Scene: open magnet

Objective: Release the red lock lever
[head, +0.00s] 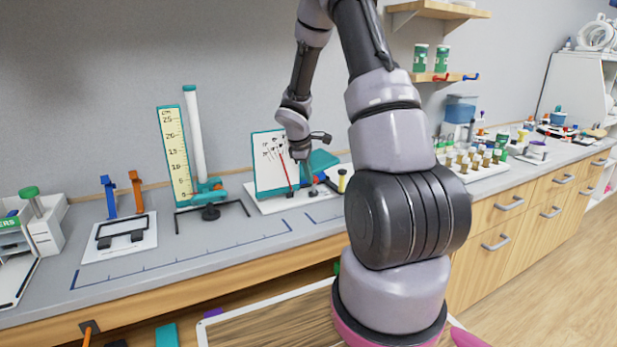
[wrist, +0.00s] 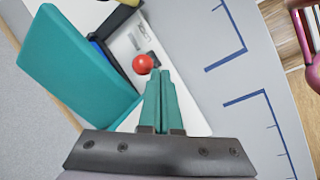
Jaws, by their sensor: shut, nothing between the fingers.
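A red ball knob (wrist: 142,64), which looks like the end of the lock lever, shows in the wrist view above a white base plate (wrist: 128,42). My gripper (wrist: 160,72) has its teal fingers together and empty, with the tips just right of and below the knob. I cannot tell whether they touch it. In the head view my gripper (head: 301,158) is at the device with the upright white board (head: 266,178). A red pointer (head: 284,172) crosses that board. The rest of the lever is hidden or too small to tell.
A large teal block (wrist: 75,65) stands left of the knob in the wrist view. On the counter (head: 240,245), a ruler stand (head: 172,150) and a white plate with blue and orange posts (head: 122,240) stand to the left. Several small bottles (head: 470,160) stand to the right.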

